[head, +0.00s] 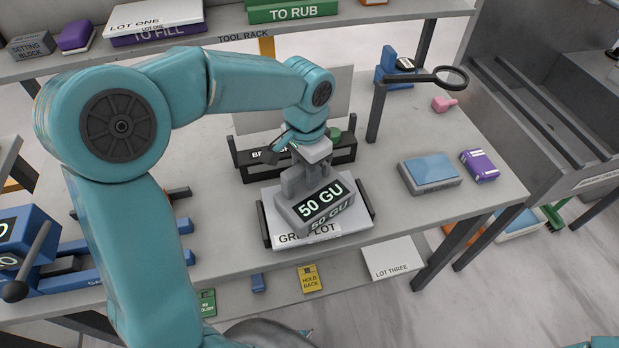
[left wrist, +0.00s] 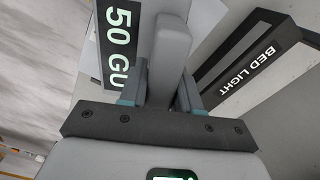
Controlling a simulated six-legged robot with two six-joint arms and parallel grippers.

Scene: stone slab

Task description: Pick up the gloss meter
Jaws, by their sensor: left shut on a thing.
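The gloss meter (head: 318,207) is a grey block with a black display reading "50 GU". It is on or just above the pale slab (head: 270,222) on the bench; I cannot tell whether they touch. My left gripper (head: 309,172) comes down over it from above. In the left wrist view the gripper (left wrist: 160,85) is shut on the grey upright handle (left wrist: 167,55) of the gloss meter, with a finger on each side. The display (left wrist: 120,45) shows beside the handle. My right gripper is not in view.
A black bar unit marked "BED LIGHT" (left wrist: 250,72) stands just behind the slab. A magnifier on a post (head: 377,110), a blue-topped grey block (head: 429,173) and a purple box (head: 479,166) are to the right. A shelf (head: 240,38) runs along the back. A "LOT THREE" card (head: 391,258) lies below the front edge.

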